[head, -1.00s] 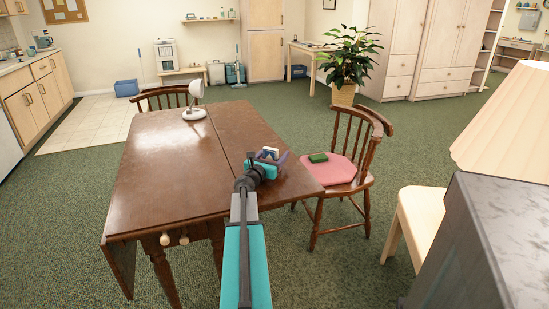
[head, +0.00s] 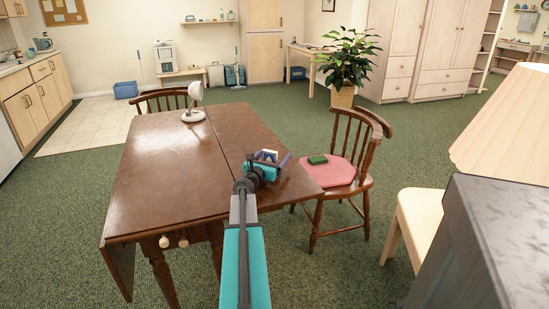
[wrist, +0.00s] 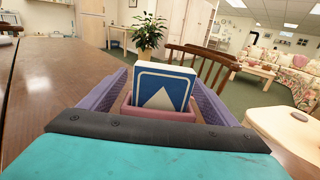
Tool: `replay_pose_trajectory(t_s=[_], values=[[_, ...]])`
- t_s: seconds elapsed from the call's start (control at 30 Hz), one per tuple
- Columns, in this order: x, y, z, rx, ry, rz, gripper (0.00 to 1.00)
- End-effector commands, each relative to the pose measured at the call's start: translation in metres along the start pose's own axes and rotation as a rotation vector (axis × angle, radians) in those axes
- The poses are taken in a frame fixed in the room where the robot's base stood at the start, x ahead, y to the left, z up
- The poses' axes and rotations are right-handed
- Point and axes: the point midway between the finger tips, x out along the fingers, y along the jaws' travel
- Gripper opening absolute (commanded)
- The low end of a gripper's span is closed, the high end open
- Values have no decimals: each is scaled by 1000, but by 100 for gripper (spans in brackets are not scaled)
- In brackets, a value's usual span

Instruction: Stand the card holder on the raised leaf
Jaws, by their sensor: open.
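The card holder (wrist: 160,113) is a small pinkish holder with blue and white cards (wrist: 162,84) upright in it. It is upright between the two purple fingers of my gripper (wrist: 165,100), which is open around it. In the head view my gripper (head: 272,161) is low over the raised leaf (head: 295,184), the right part of the brown table beyond the seam. The cards (head: 267,155) show just past my gripper there. The holder's base is hidden, so contact with the leaf cannot be seen.
A white lamp (head: 193,108) stands at the table's far end. A wooden chair (head: 368,150) with a pink cushion (head: 337,172) and a green book (head: 318,159) stands beside the leaf. The table's left part (head: 165,170) is bare.

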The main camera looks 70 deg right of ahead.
Motion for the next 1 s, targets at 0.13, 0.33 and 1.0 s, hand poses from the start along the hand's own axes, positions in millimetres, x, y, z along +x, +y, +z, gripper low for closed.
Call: replay_pose_trajectory(t_s=[0.13, 0.33, 1.0], values=[[-13, 0, 0, 0, 0, 1, 82], [-33, -2, 0, 0, 0, 0, 82], [-106, -2, 0, 0, 0, 0, 82]])
